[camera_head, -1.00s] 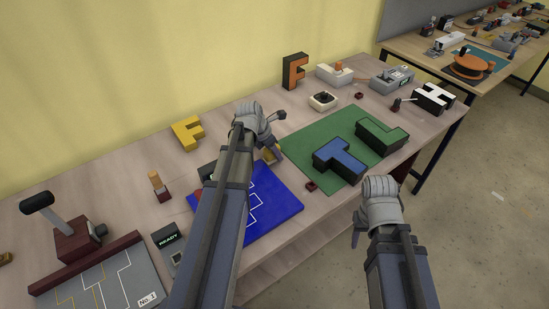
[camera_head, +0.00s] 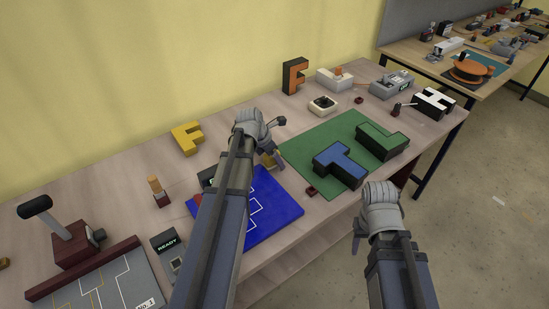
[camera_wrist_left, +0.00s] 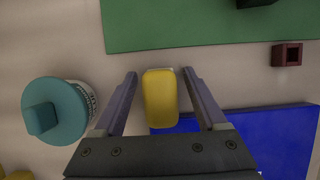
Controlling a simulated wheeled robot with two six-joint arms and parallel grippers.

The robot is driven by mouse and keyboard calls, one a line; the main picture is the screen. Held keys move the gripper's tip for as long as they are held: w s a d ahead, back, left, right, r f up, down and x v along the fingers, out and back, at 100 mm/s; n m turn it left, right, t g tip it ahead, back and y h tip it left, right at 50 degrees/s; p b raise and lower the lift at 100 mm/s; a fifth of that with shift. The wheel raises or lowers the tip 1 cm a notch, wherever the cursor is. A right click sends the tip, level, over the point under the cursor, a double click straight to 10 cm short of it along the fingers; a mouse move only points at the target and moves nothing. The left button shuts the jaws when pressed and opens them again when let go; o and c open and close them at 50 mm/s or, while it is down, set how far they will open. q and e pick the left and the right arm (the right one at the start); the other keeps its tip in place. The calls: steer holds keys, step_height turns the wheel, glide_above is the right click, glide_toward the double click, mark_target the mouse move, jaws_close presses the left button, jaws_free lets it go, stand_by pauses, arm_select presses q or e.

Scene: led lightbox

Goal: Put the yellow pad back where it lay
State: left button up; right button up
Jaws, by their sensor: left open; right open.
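The yellow pad (camera_wrist_left: 160,97) is a small rounded block in the left wrist view, near the edge of the blue board (camera_wrist_left: 270,130) and short of the green mat (camera_wrist_left: 210,25). My left gripper (camera_wrist_left: 159,76) is open, with one finger on each side of the pad and a narrow gap at each side. In the head view my left gripper (camera_head: 274,157) partly hides the pad (camera_head: 268,160). I cannot tell whether the pad rests on the table or is raised. My right gripper (camera_head: 357,238) is open and empty in front of the table's front edge.
A teal-capped jar (camera_wrist_left: 55,110) stands close left of the left fingers in the wrist view. A small dark red hollow block (camera_wrist_left: 287,54) lies to the right.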

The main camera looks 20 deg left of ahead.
arm_select(q)
steer(key=p+v, duration=1.1)
steer(key=v, duration=0.1)
steer(key=shift+r, duration=0.2)
steer(key=shift+d, duration=0.1)
steer(key=s+d+m+g+y, duration=0.1)
steer(key=s+d+m, duration=0.4)
steer(key=d+m, duration=0.3)
steer(key=s+d+f+m+g+y, duration=0.1)
steer(key=s+d+m, duration=0.4)
steer(key=d+m, duration=0.4)
steer(key=s+d+m+g+y, duration=0.1)
steer(key=s+d+m, duration=0.5)
steer(key=m, duration=1)
steer(key=shift+d+f+m+g+y, duration=0.35)
steer(key=shift+d+g, duration=0.25)
steer(key=shift+d, duration=0.75)
